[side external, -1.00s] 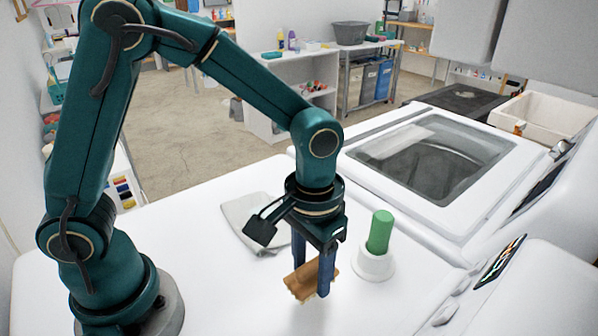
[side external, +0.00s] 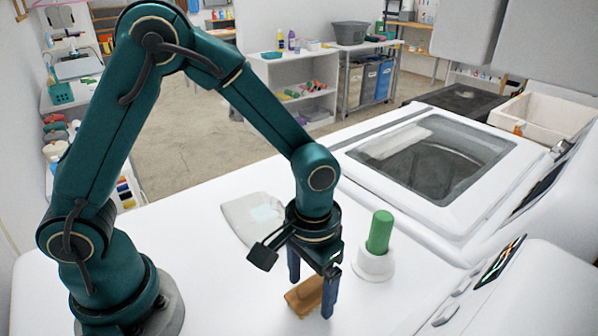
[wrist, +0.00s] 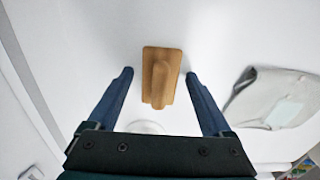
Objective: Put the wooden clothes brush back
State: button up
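The wooden clothes brush (side external: 305,296) is brown and lies on the white top beneath my gripper. In the wrist view the brush (wrist: 160,77) shows its raised handle upward, near the middle top. My gripper (side external: 311,299) is open, its two blue fingers apart. In the wrist view the fingers of my gripper (wrist: 159,74) are on either side of the brush, with visible gaps between each finger and the brush.
A green cylinder (side external: 380,232) stands in a white round holder (side external: 373,265) right of my gripper. A grey folded cloth (side external: 240,220) lies behind it, also in the wrist view (wrist: 270,97). A washer with a glass lid (side external: 430,160) is at the right. The front white top is clear.

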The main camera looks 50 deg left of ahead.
aim_at(311, 281)
notch_tip(311, 281, up, 11)
jog(key=shift+f, duration=0.1)
jog(key=s+a+r+t, duration=0.4)
jog(key=s+a+t, duration=0.1)
jog(key=s+a, duration=0.3)
jog(key=shift+a+t, duration=0.3)
jog(key=shift+a, duration=0.1)
